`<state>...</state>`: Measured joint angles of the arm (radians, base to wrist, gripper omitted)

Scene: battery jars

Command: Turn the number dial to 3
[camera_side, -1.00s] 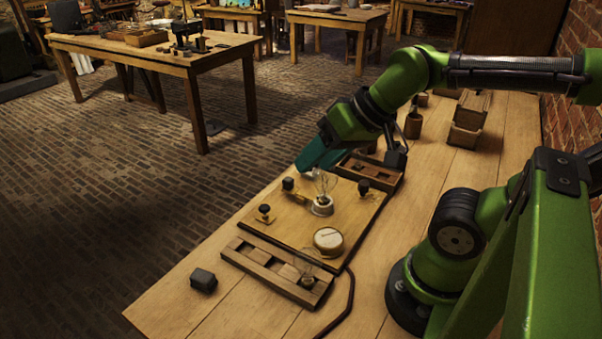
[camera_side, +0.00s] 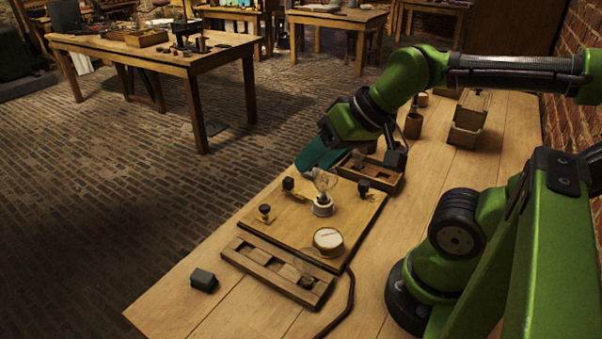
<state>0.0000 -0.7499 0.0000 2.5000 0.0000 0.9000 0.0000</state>
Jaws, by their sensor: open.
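A wooden board (camera_side: 290,232) lies on the bench with several fittings on it. A round piece with a pale face and brass-coloured side (camera_side: 328,240) sits at its near right; I cannot read any number on it and cannot tell if it is the number dial. A glass bulb on a white base (camera_side: 322,205) stands mid-board, with black knobs (camera_side: 288,184) around it. My gripper (camera_side: 305,172) points down at the board's far left edge, apart from the round piece. Its teal fingers look empty and are open; the spot beneath them is partly hidden.
A slotted wooden tray (camera_side: 262,262) lies along the board's near side, and another tray (camera_side: 385,178) behind its far side. A dark block (camera_side: 203,280) sits near the bench's left edge. A dark cable (camera_side: 347,305) runs off the near side. Wooden boxes (camera_side: 466,125) stand farther back.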

